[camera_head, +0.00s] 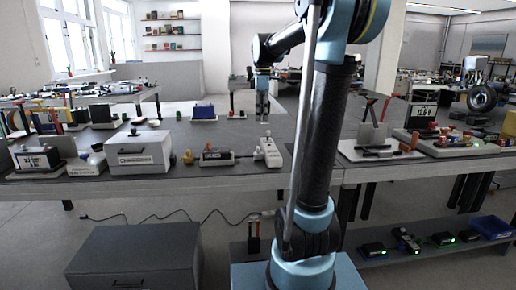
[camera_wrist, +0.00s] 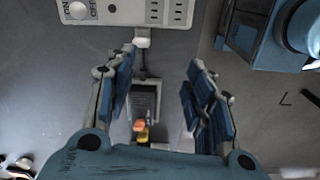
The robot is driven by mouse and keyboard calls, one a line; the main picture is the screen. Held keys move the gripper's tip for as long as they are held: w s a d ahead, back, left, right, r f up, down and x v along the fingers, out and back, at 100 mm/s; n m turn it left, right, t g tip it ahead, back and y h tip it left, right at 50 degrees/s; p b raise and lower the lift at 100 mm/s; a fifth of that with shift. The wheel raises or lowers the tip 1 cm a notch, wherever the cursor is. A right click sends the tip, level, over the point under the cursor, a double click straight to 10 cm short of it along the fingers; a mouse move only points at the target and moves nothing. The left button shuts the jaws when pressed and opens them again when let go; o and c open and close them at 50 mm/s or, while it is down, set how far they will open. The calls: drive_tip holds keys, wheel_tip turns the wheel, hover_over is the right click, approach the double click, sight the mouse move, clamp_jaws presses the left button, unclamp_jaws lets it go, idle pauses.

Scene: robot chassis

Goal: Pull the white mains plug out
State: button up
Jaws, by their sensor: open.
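A white power strip (camera_head: 268,153) stands on the bench near its front edge; in the wrist view the strip (camera_wrist: 120,10) crosses the top, with ON/OFF marks and rows of slots. A small white piece (camera_wrist: 142,41), which looks like the white plug, juts from its lower edge; a dark part lies just below it. My gripper (camera_wrist: 162,57) is open and empty. The left finger's tip is close beside the white piece and the right finger is well clear of it. In the head view my gripper (camera_head: 262,98) points down behind the strip, and its fingers are too small to read.
A white drawer box (camera_head: 138,152), a labelled black-and-white box (camera_head: 37,158) and a small dark device (camera_head: 216,155) stand left of the strip. A blue machine (camera_wrist: 275,35) is at upper right in the wrist view. Trays of tools (camera_head: 380,150) lie to the right.

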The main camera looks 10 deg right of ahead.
drive_tip(key=r+n, duration=0.1)
drive_tip(key=n, duration=0.1)
hover_over(258, 147)
wheel_tip(258, 147, down, 17)
drive_tip(key=shift+f, duration=0.1)
idle(0.6)
drive_tip(key=shift+w, duration=0.1)
clamp_jaws()
